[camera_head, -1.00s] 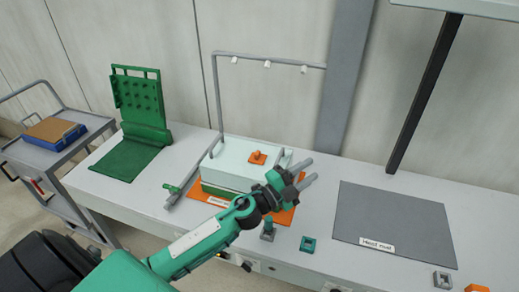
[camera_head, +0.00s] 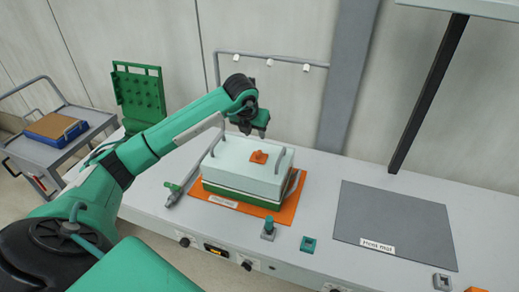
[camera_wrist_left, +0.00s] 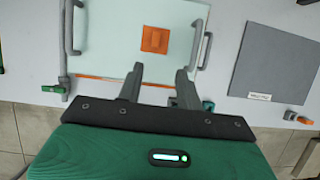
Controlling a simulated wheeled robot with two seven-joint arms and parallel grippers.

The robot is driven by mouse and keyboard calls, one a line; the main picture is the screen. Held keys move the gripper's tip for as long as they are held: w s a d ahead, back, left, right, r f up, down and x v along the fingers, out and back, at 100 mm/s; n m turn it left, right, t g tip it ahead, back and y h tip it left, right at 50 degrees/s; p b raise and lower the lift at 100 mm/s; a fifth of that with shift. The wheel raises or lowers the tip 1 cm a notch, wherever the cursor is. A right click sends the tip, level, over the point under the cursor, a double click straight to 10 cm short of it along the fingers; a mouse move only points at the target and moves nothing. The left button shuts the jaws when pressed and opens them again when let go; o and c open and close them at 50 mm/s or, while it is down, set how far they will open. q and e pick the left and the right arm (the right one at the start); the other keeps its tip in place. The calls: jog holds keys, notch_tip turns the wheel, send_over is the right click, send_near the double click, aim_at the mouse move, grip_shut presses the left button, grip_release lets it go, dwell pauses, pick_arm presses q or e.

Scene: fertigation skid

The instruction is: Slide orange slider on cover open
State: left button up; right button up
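The orange slider (camera_head: 258,157) sits on top of the pale cover (camera_head: 230,155), which lies on a green and white box with a grey handle at each side. The slider also shows in the left wrist view (camera_wrist_left: 155,40) as an orange square with a darker middle. My left gripper (camera_head: 261,133) points down above the cover, behind the slider in the head view. In the left wrist view its two fingers (camera_wrist_left: 160,76) are apart with nothing between them, and the slider lies beyond the fingertips. My right gripper is not in view.
An orange mat (camera_head: 286,216) lies under the box. A grey bar with a green end (camera_head: 172,190) lies left of it. A grey mat (camera_head: 390,220) is to the right. A thin frame with white nozzles (camera_head: 237,57) stands behind. Small green-topped parts (camera_head: 268,228) are in front.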

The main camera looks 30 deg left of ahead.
pick_arm(q)
jog(key=p, duration=0.5)
send_near(259, 152)
jog(key=x, duration=0.7)
jog(key=shift+w+f, duration=0.15)
jog(key=shift+w+a+f, duration=0.1)
jog(key=shift+w+f, duration=0.1)
jog(key=shift+f, duration=0.4)
grip_shut()
